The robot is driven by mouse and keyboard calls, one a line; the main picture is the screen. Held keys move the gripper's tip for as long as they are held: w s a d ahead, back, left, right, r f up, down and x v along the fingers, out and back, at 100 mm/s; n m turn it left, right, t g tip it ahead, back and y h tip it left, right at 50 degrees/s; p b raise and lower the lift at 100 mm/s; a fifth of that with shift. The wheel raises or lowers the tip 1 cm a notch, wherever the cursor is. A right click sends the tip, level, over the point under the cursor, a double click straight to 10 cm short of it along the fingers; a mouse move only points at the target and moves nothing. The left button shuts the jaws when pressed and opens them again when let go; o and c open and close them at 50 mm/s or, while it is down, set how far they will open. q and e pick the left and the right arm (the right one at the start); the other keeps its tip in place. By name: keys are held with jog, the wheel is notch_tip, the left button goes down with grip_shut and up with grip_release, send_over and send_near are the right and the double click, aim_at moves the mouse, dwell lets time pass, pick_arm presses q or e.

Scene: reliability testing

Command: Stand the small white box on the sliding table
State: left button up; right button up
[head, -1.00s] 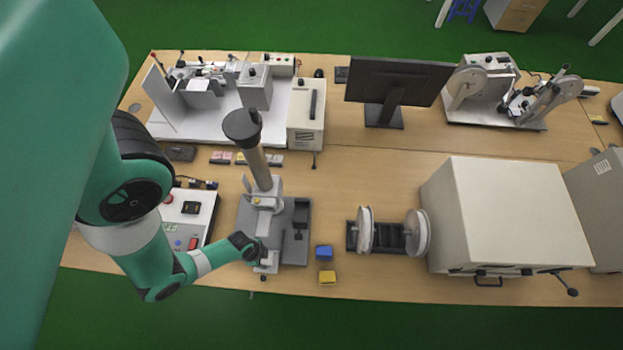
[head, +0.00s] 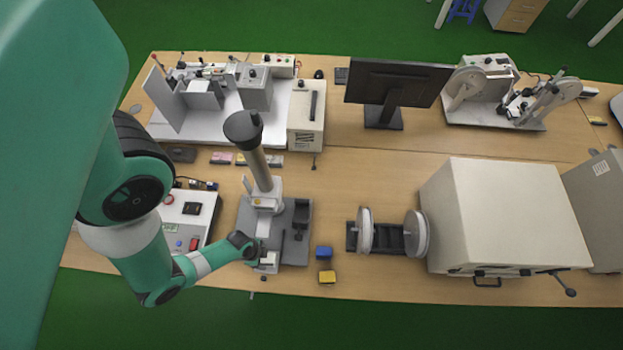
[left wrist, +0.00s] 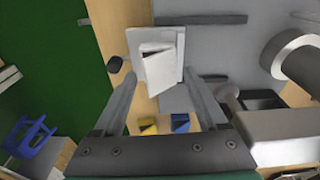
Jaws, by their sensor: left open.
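The small white box (left wrist: 160,70) is in the left wrist view, between and just beyond the fingertips of my left gripper (left wrist: 163,80). It has a dark mark near its top and overlaps a pale plate, the sliding table (left wrist: 178,42). The box appears to stand on this plate, but the contact at its base is hard to see. My left gripper (head: 258,258) is open, with a finger on each side of the box. In the head view the box (head: 270,257) is small, at the front of the grey test device. My right gripper is not in view.
The device's column (head: 260,165) rises just behind the gripper. A blue block (head: 323,252) and a yellow block (head: 327,277) lie to its right. A control box (head: 188,215) stands to the left under my arm. The table's front edge is close by.

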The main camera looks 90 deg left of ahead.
pick_arm(q)
notch_tip(320, 180, up, 11)
jog(key=s+p, duration=0.1)
jog(key=p, duration=0.5)
jog(key=shift+s, duration=0.15)
